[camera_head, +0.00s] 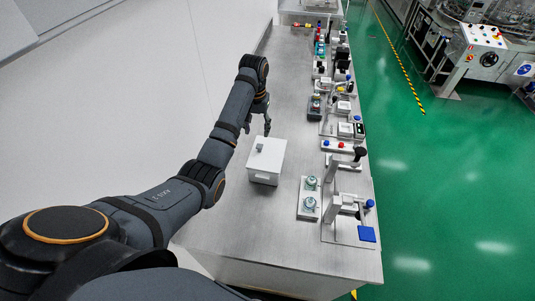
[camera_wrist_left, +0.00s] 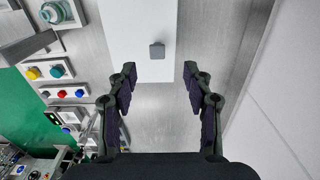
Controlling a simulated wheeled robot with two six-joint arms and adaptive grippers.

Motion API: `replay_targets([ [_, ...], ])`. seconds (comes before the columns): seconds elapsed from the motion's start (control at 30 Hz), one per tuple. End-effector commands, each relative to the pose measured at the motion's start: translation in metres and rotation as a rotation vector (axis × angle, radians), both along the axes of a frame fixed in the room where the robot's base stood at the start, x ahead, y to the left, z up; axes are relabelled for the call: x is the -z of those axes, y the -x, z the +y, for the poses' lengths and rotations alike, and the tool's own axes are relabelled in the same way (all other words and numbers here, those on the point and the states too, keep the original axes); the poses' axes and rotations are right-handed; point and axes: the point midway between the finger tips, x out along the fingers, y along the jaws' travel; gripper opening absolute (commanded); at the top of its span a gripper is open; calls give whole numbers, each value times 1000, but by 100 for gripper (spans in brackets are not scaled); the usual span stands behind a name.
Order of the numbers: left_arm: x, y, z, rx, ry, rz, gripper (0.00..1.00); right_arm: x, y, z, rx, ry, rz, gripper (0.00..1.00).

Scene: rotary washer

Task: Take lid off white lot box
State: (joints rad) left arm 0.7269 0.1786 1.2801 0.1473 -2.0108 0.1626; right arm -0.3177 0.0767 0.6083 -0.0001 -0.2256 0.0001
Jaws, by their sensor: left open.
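The white lot box (camera_head: 264,176) stands on the metal bench with its white lid (camera_head: 270,155) on top. A small grey knob (camera_head: 260,147) sits on the lid. My left gripper (camera_head: 259,126) is open and empty just behind the box's far edge in the head view. In the left wrist view, the lid (camera_wrist_left: 135,30) lies ahead of the open fingers (camera_wrist_left: 160,73), and the grey knob (camera_wrist_left: 157,50) lies beyond the fingertips, roughly centred between them. My right gripper is in neither view.
The metal bench (camera_head: 240,225) has bare room around the box. To the right stand a plate with two green-topped fixtures (camera_head: 311,190) and a press-like stand (camera_head: 345,205) with a blue block. A row of button boxes and devices (camera_head: 342,107) runs along the bench's right side.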

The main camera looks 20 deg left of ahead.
Motion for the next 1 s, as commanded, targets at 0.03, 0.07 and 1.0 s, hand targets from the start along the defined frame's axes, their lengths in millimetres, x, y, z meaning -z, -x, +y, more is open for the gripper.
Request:
replay_targets([
  [0.03,16,0,0,0,0,1,51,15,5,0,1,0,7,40],
  [0.07,21,0,0,0,0,1,51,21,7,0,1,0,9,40],
  [1.0,97,-4,-3,1,0,-1,48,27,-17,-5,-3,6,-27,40],
])
